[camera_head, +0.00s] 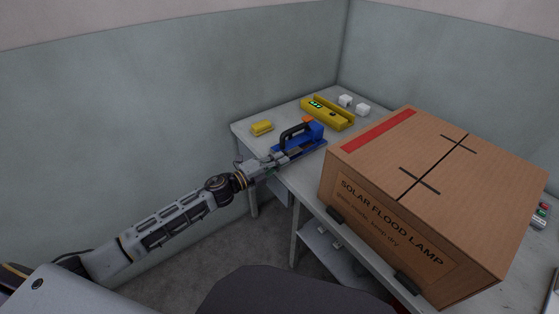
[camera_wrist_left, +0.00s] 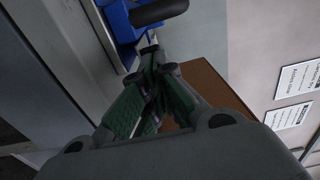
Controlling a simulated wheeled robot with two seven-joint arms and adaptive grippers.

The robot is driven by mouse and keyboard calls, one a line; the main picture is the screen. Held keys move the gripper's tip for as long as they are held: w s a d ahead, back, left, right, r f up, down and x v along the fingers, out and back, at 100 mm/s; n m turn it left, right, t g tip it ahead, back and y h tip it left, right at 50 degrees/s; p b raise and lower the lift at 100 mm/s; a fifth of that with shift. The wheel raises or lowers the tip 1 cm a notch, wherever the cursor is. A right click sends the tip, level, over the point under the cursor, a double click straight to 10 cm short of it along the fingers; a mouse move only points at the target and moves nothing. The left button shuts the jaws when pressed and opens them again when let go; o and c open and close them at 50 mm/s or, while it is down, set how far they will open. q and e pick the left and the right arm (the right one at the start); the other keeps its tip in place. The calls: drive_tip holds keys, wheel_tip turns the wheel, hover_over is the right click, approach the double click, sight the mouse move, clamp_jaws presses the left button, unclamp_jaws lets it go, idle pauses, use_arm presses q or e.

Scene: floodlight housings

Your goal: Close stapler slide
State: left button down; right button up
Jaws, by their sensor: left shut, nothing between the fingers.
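The stapler (camera_head: 314,133) is blue with a black handle and an orange part on top. It lies on the table near its left front edge in the head view. Part of its blue body (camera_wrist_left: 120,22) and the black handle (camera_wrist_left: 160,11) show at the top of the left wrist view. My left gripper (camera_head: 284,159) is shut and empty, close to the near end of the stapler. In the wrist view its fingertips (camera_wrist_left: 150,60) are together just below the stapler; I cannot tell whether they touch it. The slide's position is unclear. My right gripper is not in view.
A large cardboard box (camera_head: 440,185) fills the table's right side. Walls (camera_head: 150,90) close off the back.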

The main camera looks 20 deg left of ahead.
sight(292, 150)
use_arm(q)
drive_tip(key=shift+w, duration=0.1)
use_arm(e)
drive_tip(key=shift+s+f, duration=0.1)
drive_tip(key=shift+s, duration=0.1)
